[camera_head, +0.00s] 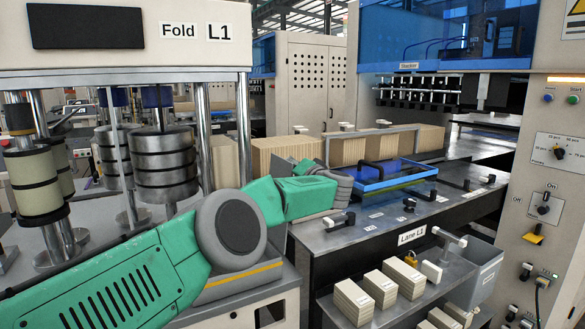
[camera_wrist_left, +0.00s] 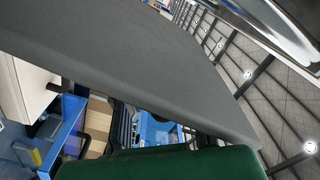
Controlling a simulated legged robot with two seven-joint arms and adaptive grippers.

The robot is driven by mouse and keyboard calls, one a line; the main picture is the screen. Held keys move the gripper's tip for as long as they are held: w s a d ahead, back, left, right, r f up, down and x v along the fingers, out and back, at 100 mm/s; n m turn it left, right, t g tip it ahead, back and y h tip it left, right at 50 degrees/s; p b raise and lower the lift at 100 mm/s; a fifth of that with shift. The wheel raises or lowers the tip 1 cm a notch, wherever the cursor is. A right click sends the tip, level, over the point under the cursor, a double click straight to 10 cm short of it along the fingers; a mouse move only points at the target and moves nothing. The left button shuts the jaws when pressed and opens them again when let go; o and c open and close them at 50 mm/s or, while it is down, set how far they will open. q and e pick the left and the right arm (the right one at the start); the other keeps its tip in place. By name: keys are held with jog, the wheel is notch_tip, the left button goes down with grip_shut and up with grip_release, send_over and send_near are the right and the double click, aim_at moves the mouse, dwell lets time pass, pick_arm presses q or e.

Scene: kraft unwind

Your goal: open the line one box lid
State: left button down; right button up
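A blue-framed lid or panel (camera_head: 395,183) lies over the lane at the centre right in the head view, above the "Lane L1" label (camera_head: 412,236). I cannot tell for sure that it is the line one box lid; it looks flat. My green left arm reaches in from the lower left. Its gripper (camera_head: 343,185) is beside the left end of the blue frame; the fingertips are small and partly hidden, so contact and opening are unclear. In the left wrist view, a grey part and a green part hide most of the scene. My right gripper is out of view.
Brown kraft stacks (camera_head: 375,147) stand in a row behind the blue frame. Small labelled stacks (camera_head: 353,300) sit on the lower front shelf beside a grey bin (camera_head: 475,282). The Fold L1 machine (camera_head: 130,55) stands left, a control panel (camera_head: 550,180) right.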

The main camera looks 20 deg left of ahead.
pick_arm(q)
jog(key=c, duration=1.6)
grip_release()
jog(key=shift+d+f, duration=0.1)
jog(key=shift+f, duration=0.15)
jog(key=shift+o, duration=0.2)
jog(key=shift+r, duration=0.1)
jog(key=v, duration=1.2)
